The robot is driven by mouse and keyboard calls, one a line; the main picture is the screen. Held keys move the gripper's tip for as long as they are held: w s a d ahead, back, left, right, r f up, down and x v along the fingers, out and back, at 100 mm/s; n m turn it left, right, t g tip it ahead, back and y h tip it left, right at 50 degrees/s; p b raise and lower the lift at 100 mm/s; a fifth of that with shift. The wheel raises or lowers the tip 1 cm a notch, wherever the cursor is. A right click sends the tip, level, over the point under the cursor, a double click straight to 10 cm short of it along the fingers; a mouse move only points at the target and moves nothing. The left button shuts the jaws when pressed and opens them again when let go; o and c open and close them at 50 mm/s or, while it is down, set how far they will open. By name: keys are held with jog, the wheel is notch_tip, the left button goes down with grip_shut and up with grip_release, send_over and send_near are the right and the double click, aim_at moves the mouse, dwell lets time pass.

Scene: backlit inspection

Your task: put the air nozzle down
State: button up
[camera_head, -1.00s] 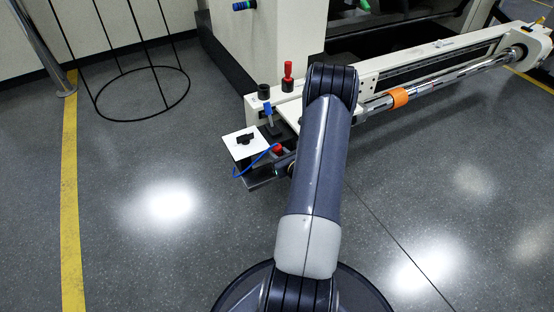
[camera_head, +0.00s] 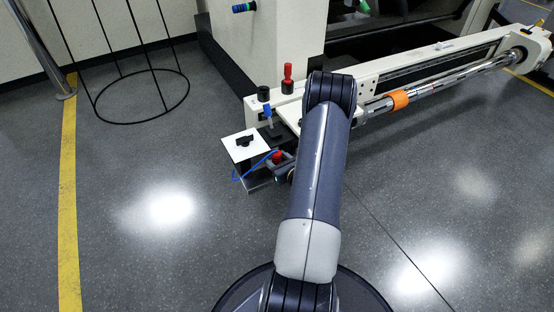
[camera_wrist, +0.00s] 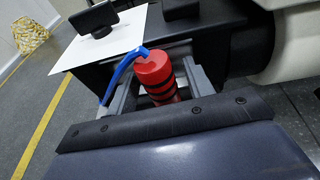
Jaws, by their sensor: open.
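The air nozzle, which I take to be the red cylinder with black bands (camera_wrist: 157,75) and a blue hose at its top, stands between my gripper's fingers in the wrist view. Its red top (camera_head: 277,155) also shows in the head view, by the front right edge of a small stand. My gripper (camera_wrist: 153,82) is open, with a grey finger on each side of the nozzle and gaps beside it. The nozzle's lower end is hidden behind my gripper, so I cannot tell what it rests on.
A white plate (camera_head: 237,150) with a black piece (camera_head: 244,141) lies just left of the nozzle. Behind stand a blue-topped tool (camera_head: 268,113) and a red bottle-like thing (camera_head: 288,74). A long cream machine beam (camera_head: 440,62) runs right.

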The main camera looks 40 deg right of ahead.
jog(key=shift+r, duration=0.1)
jog(key=shift+s+r+p, duration=0.15)
jog(key=shift+p, duration=0.15)
jog(key=p+v, duration=0.2)
jog(key=v, duration=0.9)
jog(key=shift+s, duration=0.35)
jog(key=shift+w+a, duration=0.1)
jog(key=shift+w, duration=0.05)
jog(key=b+x, duration=0.1)
jog(key=x, duration=0.3)
jog(key=b+x, duration=0.1)
jog(key=x, duration=0.3)
jog(key=b+x, duration=0.1)
jog(key=x, duration=0.3)
jog(key=shift+f, duration=0.3)
notch_tip(320, 180, up, 2)
jog(key=shift+p, duration=0.7)
jog(key=shift+r, duration=0.35)
